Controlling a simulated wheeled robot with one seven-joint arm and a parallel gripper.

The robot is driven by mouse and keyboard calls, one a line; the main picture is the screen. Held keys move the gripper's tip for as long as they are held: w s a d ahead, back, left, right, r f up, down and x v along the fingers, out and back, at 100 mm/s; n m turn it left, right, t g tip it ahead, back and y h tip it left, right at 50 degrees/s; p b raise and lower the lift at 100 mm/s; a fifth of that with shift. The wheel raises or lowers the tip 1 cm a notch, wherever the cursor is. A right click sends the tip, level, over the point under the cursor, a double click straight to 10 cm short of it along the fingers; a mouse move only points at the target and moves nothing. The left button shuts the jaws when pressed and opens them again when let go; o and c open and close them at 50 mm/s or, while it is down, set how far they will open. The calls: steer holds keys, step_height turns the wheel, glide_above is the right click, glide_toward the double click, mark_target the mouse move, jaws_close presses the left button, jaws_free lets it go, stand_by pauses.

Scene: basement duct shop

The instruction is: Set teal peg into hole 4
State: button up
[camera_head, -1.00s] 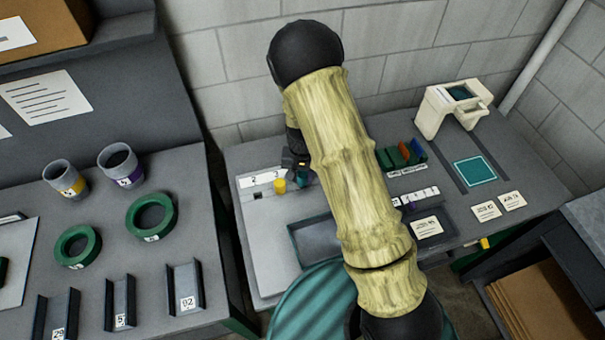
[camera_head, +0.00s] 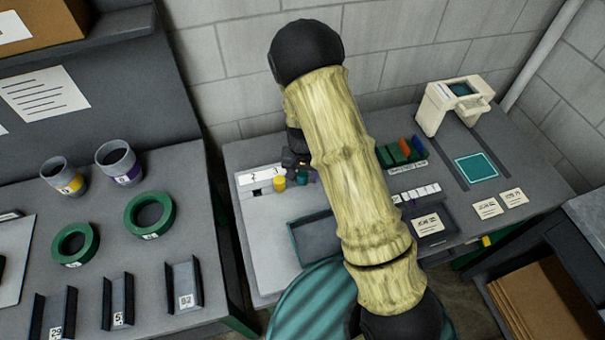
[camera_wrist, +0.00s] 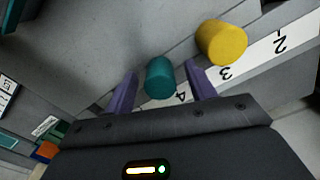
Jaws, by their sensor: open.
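The teal peg (camera_wrist: 160,78) stands upright by the label 4 in the wrist view, in line with the yellow peg (camera_wrist: 222,42) by the label 3. Its lower end is hidden, so I cannot see how deep it sits in hole 4. My gripper (camera_wrist: 162,75) is open, with one purple finger on each side of the teal peg and visible gaps between. In the head view the teal peg (camera_head: 302,178) shows just right of the yellow peg (camera_head: 279,183), partly hidden under my gripper.
The white number strip (camera_head: 261,176) runs behind the pegs; a dark empty hole (camera_head: 257,191) is left of the yellow peg. A dark tray (camera_head: 318,236) lies in front. Coloured blocks (camera_head: 399,153) and a cream device (camera_head: 452,104) stand to the right.

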mark_target(305, 174)
step_height(305, 174, up, 17)
steer(key=b, duration=0.1)
steer(key=shift+r+b, duration=0.2)
steer(key=shift+b, duration=0.15)
stand_by(0.9)
steer(key=s+d+r+n+t, duration=0.2)
steer(key=s+d, duration=0.8)
steer(key=s, duration=0.5)
steer(key=shift+s+t, duration=0.15)
steer(key=shift+t, duration=0.15)
steer(key=shift+d, duration=0.1)
